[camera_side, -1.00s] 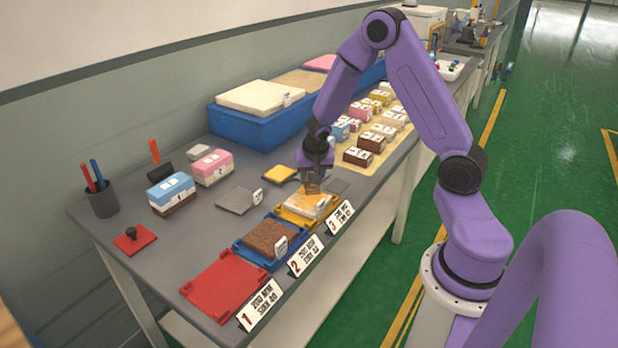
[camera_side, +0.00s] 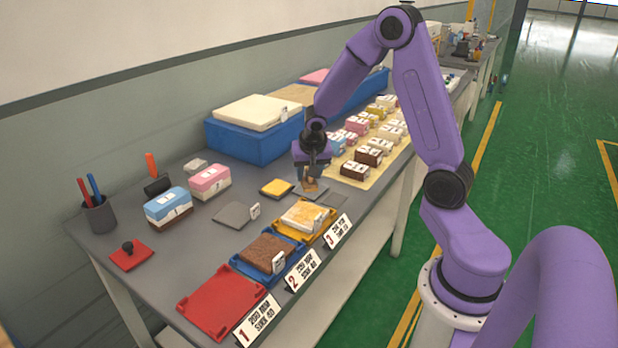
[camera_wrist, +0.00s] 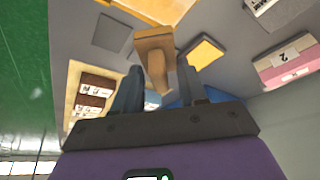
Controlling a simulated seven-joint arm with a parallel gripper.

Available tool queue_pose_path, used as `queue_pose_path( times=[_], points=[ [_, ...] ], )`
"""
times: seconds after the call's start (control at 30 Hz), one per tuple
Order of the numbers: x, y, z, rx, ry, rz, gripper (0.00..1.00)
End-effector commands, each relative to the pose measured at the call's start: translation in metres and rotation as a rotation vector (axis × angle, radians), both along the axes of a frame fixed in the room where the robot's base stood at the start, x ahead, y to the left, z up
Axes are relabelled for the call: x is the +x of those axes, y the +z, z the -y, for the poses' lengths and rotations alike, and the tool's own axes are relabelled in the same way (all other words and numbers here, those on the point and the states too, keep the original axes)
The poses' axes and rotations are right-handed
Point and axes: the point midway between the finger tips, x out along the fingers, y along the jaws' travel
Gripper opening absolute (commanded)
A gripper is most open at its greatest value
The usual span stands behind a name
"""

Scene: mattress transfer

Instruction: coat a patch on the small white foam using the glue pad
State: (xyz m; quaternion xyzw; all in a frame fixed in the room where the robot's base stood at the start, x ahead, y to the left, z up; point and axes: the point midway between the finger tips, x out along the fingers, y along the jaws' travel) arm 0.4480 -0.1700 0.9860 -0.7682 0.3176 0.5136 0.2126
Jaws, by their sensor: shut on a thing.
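My gripper (camera_side: 313,172) is shut on the glue pad (camera_side: 311,185), a tan wooden block with a handle. In the wrist view the glue pad (camera_wrist: 154,42) sits between the two fingers, its handle toward the palm and its face hidden. The small white foam (camera_side: 303,216) lies on the yellow tray (camera_side: 325,229) by card 3. Its top shows a yellowish tint; I cannot tell whether that is glue. The held pad is behind the foam, apart from it, over or near flat grey squares (camera_side: 326,200).
A yellow pad (camera_side: 276,187) lies left of my gripper. A blue tray (camera_side: 237,262) with brown foam and an empty red tray (camera_side: 222,301) line the front edge. Several small foam blocks (camera_side: 369,156) stand behind right, with a large blue box (camera_side: 250,144) at the back.

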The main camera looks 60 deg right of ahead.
Motion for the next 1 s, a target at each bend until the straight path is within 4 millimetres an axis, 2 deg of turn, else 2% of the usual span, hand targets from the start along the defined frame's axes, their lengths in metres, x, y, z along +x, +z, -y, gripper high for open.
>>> queue_pose_path(
  times=[0.33,0.7,1.0],
  points=[
    [0.000,0.002,0.000,0.001,-0.001,0.001,0.17],
    [0.000,0.029,0.000,0.000,-0.001,0.002,0.17],
    [0.000,0.031,0.000,0.001,-0.001,0.001,0.17]
  ],
)
